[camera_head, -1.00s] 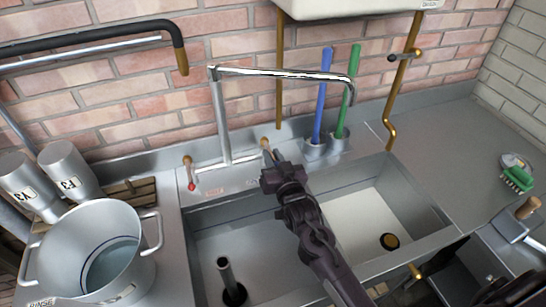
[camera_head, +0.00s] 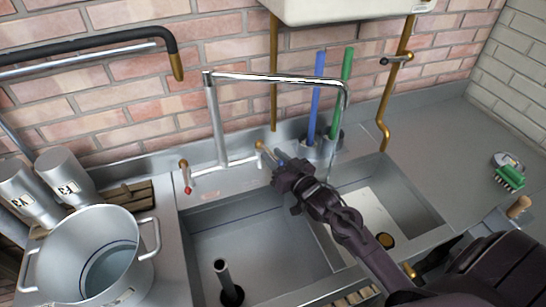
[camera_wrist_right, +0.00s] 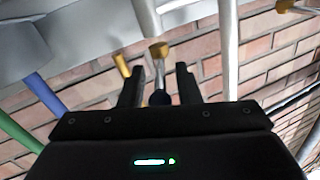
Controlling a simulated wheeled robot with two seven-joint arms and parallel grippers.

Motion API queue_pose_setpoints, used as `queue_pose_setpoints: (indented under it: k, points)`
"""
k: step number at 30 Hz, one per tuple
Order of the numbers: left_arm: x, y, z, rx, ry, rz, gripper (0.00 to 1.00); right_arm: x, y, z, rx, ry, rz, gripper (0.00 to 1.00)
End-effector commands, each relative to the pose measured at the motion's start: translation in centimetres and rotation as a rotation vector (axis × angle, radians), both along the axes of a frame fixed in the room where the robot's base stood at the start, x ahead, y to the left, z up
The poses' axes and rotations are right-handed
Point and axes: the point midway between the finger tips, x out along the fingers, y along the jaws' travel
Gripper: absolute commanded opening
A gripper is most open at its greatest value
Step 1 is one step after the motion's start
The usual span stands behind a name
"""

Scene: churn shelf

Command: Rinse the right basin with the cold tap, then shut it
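The cold tap handle (camera_head: 262,149) is on the right of the mixer behind the basins. The chrome spout (camera_head: 275,78) points over the right basin (camera_head: 405,190). A thin pale stream seems to fall from its end towards that basin. My right gripper (camera_head: 278,165) is close beside the cold tap. In the right wrist view its two fingers (camera_wrist_right: 160,88) stand apart, with a dark blue tip (camera_wrist_right: 160,98) between them and a brass-coloured knob (camera_wrist_right: 160,52) beyond. I cannot tell whether they touch it. My left gripper is not in view.
The red-marked hot tap (camera_head: 185,178) is on the left. The left basin (camera_head: 265,240) holds an upright standpipe (camera_head: 225,278). Blue (camera_head: 317,95) and green (camera_head: 341,95) handles stand behind the right basin. A large pot (camera_head: 90,255) is at left, a green brush (camera_head: 510,177) at right.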

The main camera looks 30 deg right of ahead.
Motion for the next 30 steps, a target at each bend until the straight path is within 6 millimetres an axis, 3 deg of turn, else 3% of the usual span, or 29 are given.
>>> queue_pose_setpoints:
  k: [9,14,30]
  points:
    - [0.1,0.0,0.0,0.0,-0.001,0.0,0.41,0.0,0.0,0.2,0.0,-0.002,0.0,0.32]
    - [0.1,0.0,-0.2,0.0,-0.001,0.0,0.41,0.0,0.0,1.7,0.0,-0.004,0.0,0.32]
    - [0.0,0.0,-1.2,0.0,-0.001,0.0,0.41,0.0,0.0,14.7,-0.004,-0.008,0.0,0.32]
